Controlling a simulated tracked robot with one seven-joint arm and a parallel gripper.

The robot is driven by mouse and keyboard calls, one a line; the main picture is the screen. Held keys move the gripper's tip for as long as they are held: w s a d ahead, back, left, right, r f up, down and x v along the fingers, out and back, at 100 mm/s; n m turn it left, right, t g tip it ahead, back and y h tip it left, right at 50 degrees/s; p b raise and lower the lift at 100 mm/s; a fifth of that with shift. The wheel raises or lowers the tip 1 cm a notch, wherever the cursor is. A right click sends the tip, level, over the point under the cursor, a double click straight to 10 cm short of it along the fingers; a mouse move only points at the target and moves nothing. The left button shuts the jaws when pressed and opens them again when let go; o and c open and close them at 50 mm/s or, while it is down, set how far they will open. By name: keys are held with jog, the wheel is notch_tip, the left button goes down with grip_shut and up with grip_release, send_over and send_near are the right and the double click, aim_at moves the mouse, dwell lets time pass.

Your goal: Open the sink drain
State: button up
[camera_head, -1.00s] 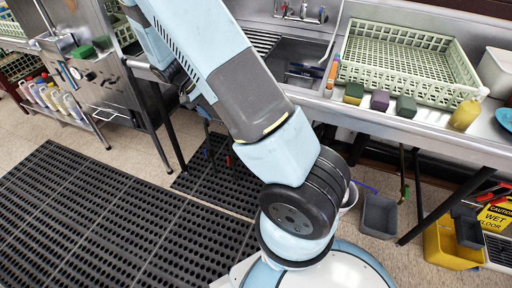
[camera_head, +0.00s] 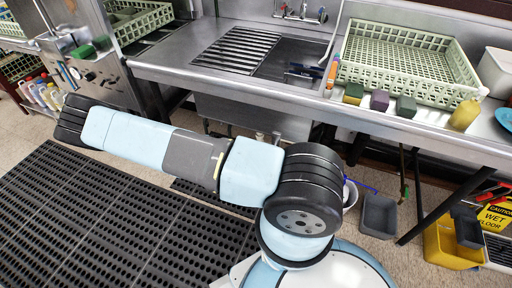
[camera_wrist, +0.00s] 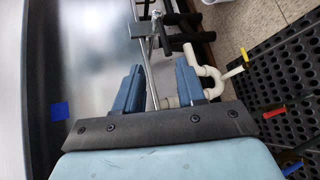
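The sink (camera_head: 290,58) is set in the steel counter in the head view, with a slatted rack (camera_head: 238,48) over its left part. In the wrist view I look under the sink. A metal rod with a fitting (camera_wrist: 143,30) runs between and beyond my fingers, and white drain pipe (camera_wrist: 207,72) bends just right of them. Handles in yellow (camera_wrist: 235,72), red (camera_wrist: 275,112) and blue (camera_wrist: 292,168) stick out at the right. I cannot tell which part works the drain. My gripper (camera_wrist: 159,70) is open, its blue fingers apart, with no visible grip on anything.
A steel panel (camera_wrist: 95,60) with a blue square (camera_wrist: 60,111) lies left of my gripper. Black perforated mat (camera_wrist: 290,60) covers the floor at right. A grey bin (camera_head: 379,216) and yellow bucket (camera_head: 450,246) stand under the right counter.

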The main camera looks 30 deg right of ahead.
jog(key=d+f, duration=0.2)
jog(key=d, duration=0.3)
jog(key=s+d+f+t+h, duration=0.1)
jog(key=d+f, duration=0.1)
jog(key=d, duration=0.3)
jog(key=s+d+f+h, duration=0.1)
jog(key=d, duration=0.4)
jog(key=shift+d+f+n, duration=0.2)
jog(key=shift+f+n, duration=0.2)
jog(key=shift+c, duration=0.5)
grip_shut()
